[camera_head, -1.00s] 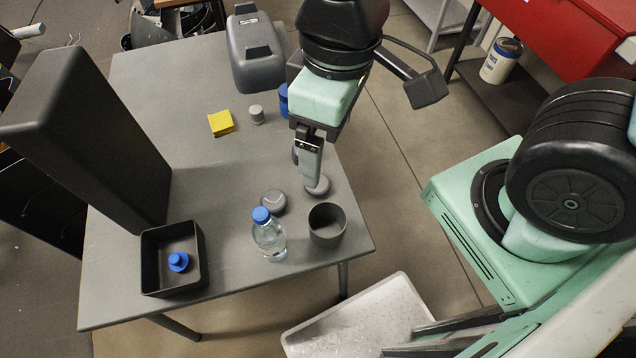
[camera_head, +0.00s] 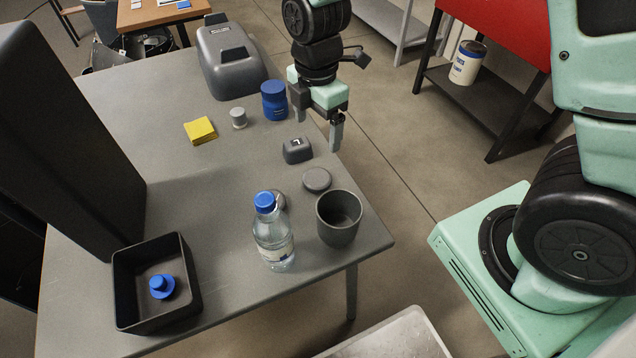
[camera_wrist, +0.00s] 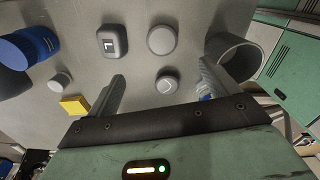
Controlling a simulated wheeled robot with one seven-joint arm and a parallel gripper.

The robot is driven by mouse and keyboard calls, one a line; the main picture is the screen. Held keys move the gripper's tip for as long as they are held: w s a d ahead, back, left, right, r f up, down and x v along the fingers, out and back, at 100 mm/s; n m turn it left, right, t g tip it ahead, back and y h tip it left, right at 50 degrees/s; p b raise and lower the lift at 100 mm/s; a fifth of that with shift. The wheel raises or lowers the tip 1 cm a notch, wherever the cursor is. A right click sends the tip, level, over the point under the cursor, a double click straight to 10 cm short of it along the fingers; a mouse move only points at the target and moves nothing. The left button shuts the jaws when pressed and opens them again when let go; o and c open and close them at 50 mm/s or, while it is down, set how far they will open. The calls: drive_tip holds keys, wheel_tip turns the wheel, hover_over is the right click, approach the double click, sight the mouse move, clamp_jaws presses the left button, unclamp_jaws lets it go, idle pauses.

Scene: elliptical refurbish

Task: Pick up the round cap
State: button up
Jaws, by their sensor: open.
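Two round grey cap-like discs lie on the grey table near the cup; I cannot tell which is the round cap. One disc (camera_head: 317,179) is in plain view and also shows in the wrist view (camera_wrist: 162,40). The other disc (camera_head: 279,201) is partly hidden behind the bottle in the head view and shows whole in the wrist view (camera_wrist: 167,80). My gripper (camera_head: 318,132) is open and empty above the table's right edge, apart from both discs. In the wrist view its fingers (camera_wrist: 162,72) are spread wide, with the discs seen between them.
A clear bottle (camera_head: 273,240) and a dark cup (camera_head: 338,228) stand close to the discs. A dark rounded box (camera_head: 297,150), blue jar (camera_head: 274,100), small grey cylinder (camera_head: 239,118) and yellow block (camera_head: 200,130) stand farther back. A black tray (camera_head: 185,262) holds a blue piece.

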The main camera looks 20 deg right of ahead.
hover_over(319, 176)
wheel_tip(319, 176, down, 10)
drive_tip(key=shift+w+a+r, duration=0.15)
drive_tip(key=shift+r, duration=0.05)
drive_tip(key=shift+f, duration=2.6)
drive_tip(key=c, duration=1.1)
